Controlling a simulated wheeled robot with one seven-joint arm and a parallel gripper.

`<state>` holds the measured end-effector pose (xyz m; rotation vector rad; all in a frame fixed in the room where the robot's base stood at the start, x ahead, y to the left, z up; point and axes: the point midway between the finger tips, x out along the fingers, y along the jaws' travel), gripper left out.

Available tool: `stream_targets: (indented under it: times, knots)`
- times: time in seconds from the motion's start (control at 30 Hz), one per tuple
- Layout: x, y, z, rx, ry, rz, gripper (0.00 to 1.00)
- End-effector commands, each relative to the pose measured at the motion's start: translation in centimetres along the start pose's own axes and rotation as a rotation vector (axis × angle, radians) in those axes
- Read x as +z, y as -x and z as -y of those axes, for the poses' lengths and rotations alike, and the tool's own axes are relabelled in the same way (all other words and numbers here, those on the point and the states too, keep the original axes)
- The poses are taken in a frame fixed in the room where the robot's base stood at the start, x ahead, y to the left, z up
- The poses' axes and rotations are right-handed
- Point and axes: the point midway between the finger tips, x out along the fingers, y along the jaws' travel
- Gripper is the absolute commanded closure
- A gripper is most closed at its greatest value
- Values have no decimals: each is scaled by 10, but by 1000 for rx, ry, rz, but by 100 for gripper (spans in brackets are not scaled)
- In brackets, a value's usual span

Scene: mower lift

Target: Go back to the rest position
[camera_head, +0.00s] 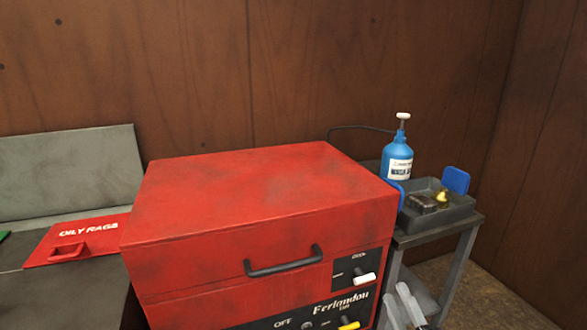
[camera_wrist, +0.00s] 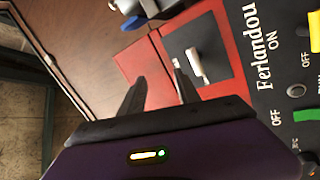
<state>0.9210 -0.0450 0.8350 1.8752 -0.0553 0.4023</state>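My gripper (camera_wrist: 158,73) shows only in the wrist view. Its two dark fingers are apart with nothing between them. They point at the red front of the Ferlandou machine (camera_head: 265,185), beside a white switch (camera_wrist: 194,64) on a black panel. I cannot tell whether a finger touches the switch. In the camera_head view the machine's lid is down, with a black handle (camera_head: 284,264) on its front. The white switch (camera_head: 365,279) and a yellow switch (camera_head: 349,325) show at its lower right. My arm is not in that view.
A grey cart (camera_head: 440,238) at the right carries a black tray (camera_head: 457,212) and a blue pump bottle (camera_head: 397,158). White-handled tools (camera_head: 408,303) hang below. A red oily-rags lid (camera_head: 88,238) lies at the left. A wooden wall (camera_head: 200,70) stands behind.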

Motion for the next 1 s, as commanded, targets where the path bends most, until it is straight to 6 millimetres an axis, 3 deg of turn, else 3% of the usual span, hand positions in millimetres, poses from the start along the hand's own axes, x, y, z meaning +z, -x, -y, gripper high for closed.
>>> stream_targets:
  times: [0.27, 0.6, 1.0]
  knots:
    - [-32, 72, -30, 94, -398, 131, 61]
    - [-82, 197, -63, 117, -872, 301, 61]
    - [-137, 324, -124, 3, -1203, 491, 61]
